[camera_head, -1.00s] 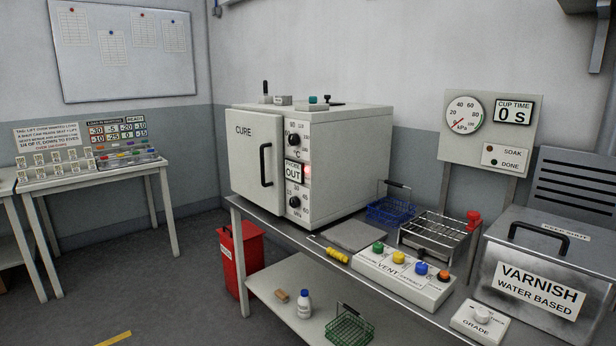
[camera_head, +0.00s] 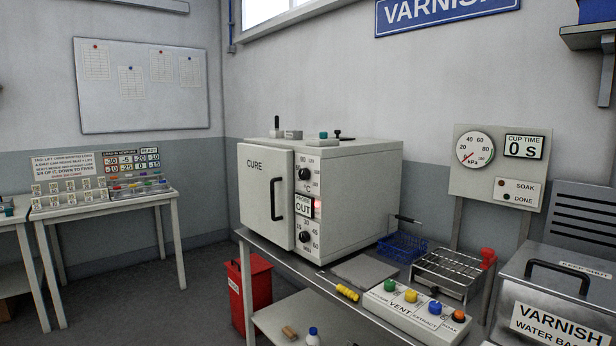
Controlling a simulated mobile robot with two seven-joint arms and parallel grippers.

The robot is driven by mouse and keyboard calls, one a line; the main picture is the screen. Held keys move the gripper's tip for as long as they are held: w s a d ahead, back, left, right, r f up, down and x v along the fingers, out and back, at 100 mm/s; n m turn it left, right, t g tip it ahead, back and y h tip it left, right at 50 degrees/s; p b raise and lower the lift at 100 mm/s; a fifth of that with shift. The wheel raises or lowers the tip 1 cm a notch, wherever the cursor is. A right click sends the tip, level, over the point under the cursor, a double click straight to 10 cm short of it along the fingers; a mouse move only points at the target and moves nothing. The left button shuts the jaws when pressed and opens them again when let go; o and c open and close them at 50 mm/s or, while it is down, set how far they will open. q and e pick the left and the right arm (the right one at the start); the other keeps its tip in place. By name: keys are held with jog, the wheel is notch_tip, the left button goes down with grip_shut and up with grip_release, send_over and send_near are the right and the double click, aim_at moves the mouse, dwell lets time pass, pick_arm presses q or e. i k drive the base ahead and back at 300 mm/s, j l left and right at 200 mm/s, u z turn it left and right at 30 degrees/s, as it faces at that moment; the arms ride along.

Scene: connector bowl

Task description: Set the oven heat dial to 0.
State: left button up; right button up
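The oven (camera_head: 345,195) is a pale box marked CURE on the bench, its door (camera_head: 266,195) shut with a black bar handle. The heat dial (camera_head: 305,174) is the upper black knob on its control strip, by a °C mark. Its exact setting is too small to read. Neither of my grippers shows in the head view.
A vent control box (camera_head: 415,310) with coloured buttons, a yellow-handled tool (camera_head: 347,292), a blue basket (camera_head: 402,247) and a wire rack (camera_head: 447,273) are right of the oven. A varnish tank (camera_head: 560,295) stands at far right. A red bin (camera_head: 248,290) stands on the floor left of the bench.

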aim_at(304, 175)
jog(key=i+j, duration=0.55)
jog(key=j, duration=0.15)
jog(key=i+j, duration=0.5)
jog(key=j, duration=0.2)
